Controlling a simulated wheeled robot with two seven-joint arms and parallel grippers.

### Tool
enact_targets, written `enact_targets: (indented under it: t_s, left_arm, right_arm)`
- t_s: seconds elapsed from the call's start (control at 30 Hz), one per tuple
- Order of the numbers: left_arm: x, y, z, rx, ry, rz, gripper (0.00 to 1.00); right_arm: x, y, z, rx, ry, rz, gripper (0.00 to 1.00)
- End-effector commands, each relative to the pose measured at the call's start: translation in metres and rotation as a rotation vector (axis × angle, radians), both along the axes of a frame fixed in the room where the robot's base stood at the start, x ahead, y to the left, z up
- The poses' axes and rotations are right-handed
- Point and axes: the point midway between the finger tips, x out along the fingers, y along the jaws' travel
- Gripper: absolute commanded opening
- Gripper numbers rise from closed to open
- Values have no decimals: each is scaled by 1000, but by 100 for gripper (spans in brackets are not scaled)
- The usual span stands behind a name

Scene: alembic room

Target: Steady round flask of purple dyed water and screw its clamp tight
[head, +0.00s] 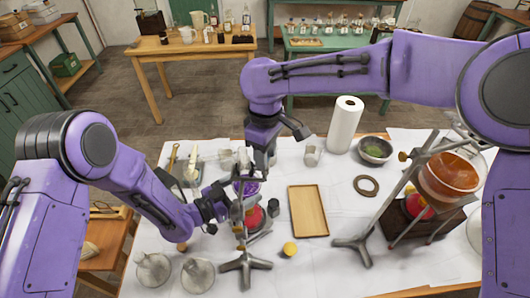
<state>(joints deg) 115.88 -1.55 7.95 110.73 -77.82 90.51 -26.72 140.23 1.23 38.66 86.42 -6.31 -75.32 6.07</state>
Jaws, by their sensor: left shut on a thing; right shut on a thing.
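The round flask of purple dyed water (252,188) is left of the table's middle, largely hidden by my grippers and the stand. A metal stand (243,264) with a three-legged foot and upright rod is in front of it. A red burner (253,218) is below the flask. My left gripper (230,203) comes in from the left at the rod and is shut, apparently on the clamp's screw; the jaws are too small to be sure. My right gripper (266,172) points down at the flask's top and is shut, apparently on the flask's neck; the contact is hidden.
A wooden tray (308,211) lies right of the stand, with a yellow-topped thing (290,249) near it. A paper roll (344,125) and bowl (375,150) stand behind.

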Motion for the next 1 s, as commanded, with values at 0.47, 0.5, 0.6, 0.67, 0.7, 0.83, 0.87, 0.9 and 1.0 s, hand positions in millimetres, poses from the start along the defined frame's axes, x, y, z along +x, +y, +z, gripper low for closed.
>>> enact_targets:
  t_s: [0.47, 0.5, 0.6, 0.67, 0.7, 0.83, 0.87, 0.9, 1.0]
  left_arm:
    - [0, -1, 0, 1, 0, -1, 68]
    - [0, -1, 0, 1, 1, -1, 68]
    - [0, -1, 0, 1, 0, -1, 68]
    - [0, -1, 0, 1, 0, -1, 68]
    - [0, -1, 0, 1, 1, -1, 68]
    - [0, -1, 0, 1, 0, -1, 68]
    - [0, -1, 0, 1, 0, -1, 68]
    - [0, -1, 0, 1, 0, -1, 68]
    - [0, -1, 0, 1, 0, -2, 68]
  right_arm:
    - [-1, 2, 1, 4, 1, 194, 8]
    - [-1, 2, 1, 4, 1, 199, 8]
    - [-1, 3, 1, 5, 1, 206, 8]
    - [-1, 3, 1, 5, 1, 208, 8]
    - [-1, 3, 1, 5, 1, 208, 8]
    - [-1, 3, 1, 5, 1, 207, 8]
    - [-1, 3, 1, 5, 1, 207, 8]
    - [-1, 3, 1, 5, 2, 207, 8]
    - [-1, 3, 1, 5, 1, 206, 61]
